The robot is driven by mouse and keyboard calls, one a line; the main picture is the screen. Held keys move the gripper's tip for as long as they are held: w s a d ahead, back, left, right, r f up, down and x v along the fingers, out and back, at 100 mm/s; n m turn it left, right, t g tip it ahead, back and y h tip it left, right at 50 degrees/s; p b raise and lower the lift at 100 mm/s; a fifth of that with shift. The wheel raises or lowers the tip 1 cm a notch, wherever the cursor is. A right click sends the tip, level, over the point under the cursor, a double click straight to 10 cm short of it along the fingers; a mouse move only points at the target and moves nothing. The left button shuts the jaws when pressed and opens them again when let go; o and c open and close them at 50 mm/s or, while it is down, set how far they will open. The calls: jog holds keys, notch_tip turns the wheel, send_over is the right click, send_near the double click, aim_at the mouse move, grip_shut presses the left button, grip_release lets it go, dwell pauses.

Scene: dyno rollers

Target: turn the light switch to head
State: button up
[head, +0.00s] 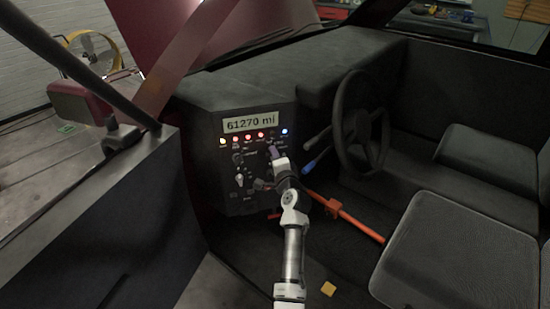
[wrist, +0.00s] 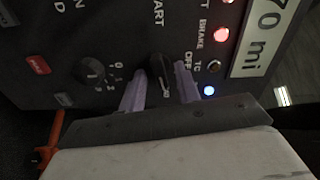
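The instrument panel (head: 262,180) of the vehicle carries several knobs. A black knob (wrist: 159,72) sits between my gripper's two lavender fingers in the wrist view. It appears to be the light switch, with OFF printed beside it on the panel-top side; another label by it is partly hidden. My gripper (wrist: 160,88) is around this knob, one finger on each side, with apparent small gaps, so it looks open. Contact cannot be judged. In the head view my gripper (head: 274,153) is at the panel's right part and hides the knob. The knob's exact setting is unclear.
A round dial (wrist: 92,72) with numbers is beside the knob. Indicator lamps (head: 248,137) run under the 61270 mi display (head: 250,123). The steering wheel (head: 362,120) and a blue-tipped lever (head: 310,167) are to the right. An orange bar (head: 345,215) crosses below.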

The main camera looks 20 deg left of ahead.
jog(key=b+v, duration=0.2)
jog(key=v, duration=1.1)
jog(key=shift+s+d+b, duration=0.25)
jog(key=shift+s+b, duration=0.05)
jog(key=shift+s, duration=0.05)
jog(key=shift+r, duration=0.1)
